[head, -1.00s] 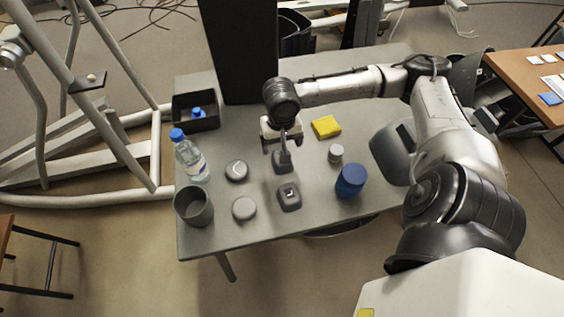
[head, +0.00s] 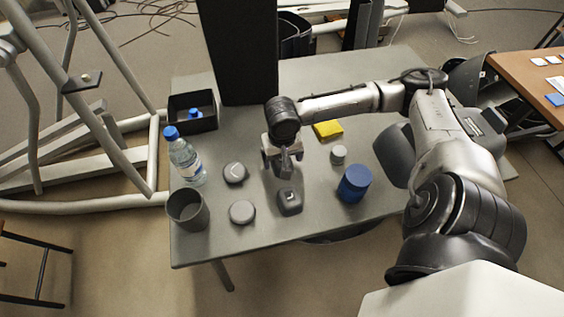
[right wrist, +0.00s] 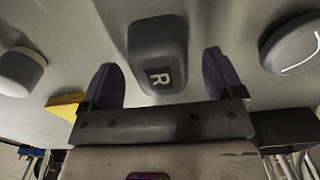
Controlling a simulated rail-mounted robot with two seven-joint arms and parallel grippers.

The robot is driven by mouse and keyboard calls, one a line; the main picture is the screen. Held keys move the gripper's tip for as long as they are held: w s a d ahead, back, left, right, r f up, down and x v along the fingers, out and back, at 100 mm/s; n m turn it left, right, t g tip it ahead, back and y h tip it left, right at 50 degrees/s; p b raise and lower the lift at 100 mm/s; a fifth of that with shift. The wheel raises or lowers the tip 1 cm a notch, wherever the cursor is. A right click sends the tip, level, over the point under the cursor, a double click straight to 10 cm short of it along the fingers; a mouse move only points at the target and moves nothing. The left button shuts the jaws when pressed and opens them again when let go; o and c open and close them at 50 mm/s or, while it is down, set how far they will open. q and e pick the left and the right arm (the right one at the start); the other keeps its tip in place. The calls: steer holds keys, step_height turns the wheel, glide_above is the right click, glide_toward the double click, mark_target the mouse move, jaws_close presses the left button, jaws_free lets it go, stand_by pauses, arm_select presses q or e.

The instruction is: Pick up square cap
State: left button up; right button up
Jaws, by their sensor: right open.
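A dark grey square cap (right wrist: 158,52) marked with an R shows in the right wrist view, between and just ahead of the fingertips, apart from both. My right gripper (right wrist: 162,85) is open and empty, with one dark finger to each side of the cap. In the head view the right gripper (head: 283,162) hangs over the middle of the table and mostly hides what is under it. My left gripper is not in view.
On the table (head: 300,230) are two round grey caps (head: 235,173) (head: 242,212), a grey cup (head: 187,210), a water bottle (head: 185,157), a black bin (head: 193,110), a yellow block (head: 328,129), a small grey cylinder (head: 338,154) and a blue jar (head: 354,183). A tall black panel (head: 238,50) stands behind.

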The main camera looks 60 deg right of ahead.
steer(key=shift+c, duration=0.5)
steer(key=c, duration=0.9)
steer(key=shift+r, duration=0.1)
steer(key=shift+r+p, duration=0.35)
steer(key=shift+r, duration=0.1)
step_height(320, 180, up, 4)
steer(key=shift+f+p, duration=0.1)
steer(key=shift+p, duration=1.15)
steer(key=shift+s+d+r+p, duration=0.35)
steer(key=shift+s+r+p, duration=0.65)
steer(key=shift+s, duration=0.9)
steer(key=shift+s+d+r+p, duration=0.3)
steer(key=shift+s+r+p, duration=0.6)
steer(key=shift+s, duration=0.95)
steer(key=shift+s+d+r+p, duration=0.35)
steer(key=shift+s+r+p, duration=0.4)
steer(key=shift+s+r, duration=0.8)
